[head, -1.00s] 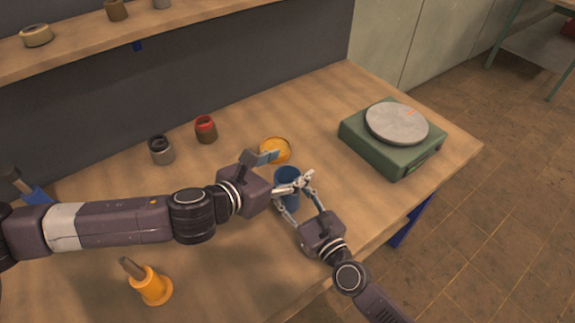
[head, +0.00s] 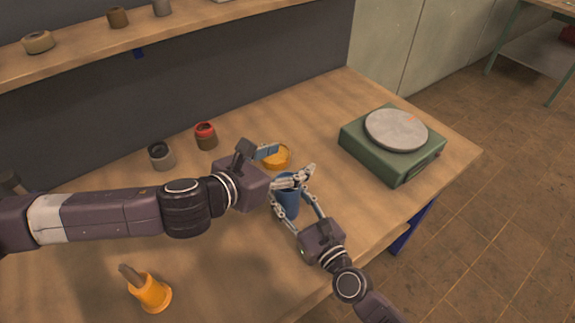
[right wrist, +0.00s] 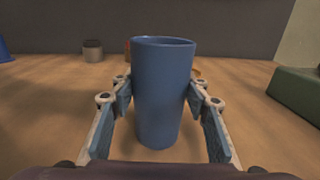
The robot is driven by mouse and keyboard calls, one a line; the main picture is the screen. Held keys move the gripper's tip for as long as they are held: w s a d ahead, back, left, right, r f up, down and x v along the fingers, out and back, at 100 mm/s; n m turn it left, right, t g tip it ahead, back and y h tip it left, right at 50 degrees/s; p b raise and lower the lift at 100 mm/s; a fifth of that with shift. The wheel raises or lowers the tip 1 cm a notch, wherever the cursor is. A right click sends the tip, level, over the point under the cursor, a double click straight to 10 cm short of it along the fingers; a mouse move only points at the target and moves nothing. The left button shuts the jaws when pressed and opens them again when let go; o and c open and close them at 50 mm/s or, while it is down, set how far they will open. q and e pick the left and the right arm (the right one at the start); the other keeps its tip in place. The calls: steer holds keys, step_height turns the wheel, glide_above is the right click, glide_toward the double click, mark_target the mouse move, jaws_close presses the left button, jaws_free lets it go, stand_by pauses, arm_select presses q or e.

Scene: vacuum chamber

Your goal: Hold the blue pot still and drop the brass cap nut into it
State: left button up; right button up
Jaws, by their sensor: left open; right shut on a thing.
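The blue pot (head: 291,208) stands upright near the middle of the workbench. It fills the middle of the right wrist view (right wrist: 162,95). My right gripper (head: 296,205) is shut on the pot, one finger on each side of its wall. My left gripper (head: 280,167) is open, its fingers apart, beside and above the pot's mouth, partly covering it in the head view. I cannot make out the brass cap nut in either view, and the inside of the pot is hidden.
A yellow-orange dish (head: 281,160) sits just behind the pot. A green scale (head: 392,158) with a round grey plate stands to the right. Two small jars, one dark-topped (head: 161,156) and one red-topped (head: 205,136), stand at back left. An orange holder (head: 152,293) is at front left.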

stand_by(0.4)
steer(key=o, duration=1.3)
steer(key=v, duration=1.2)
steer(key=shift+d, duration=0.1)
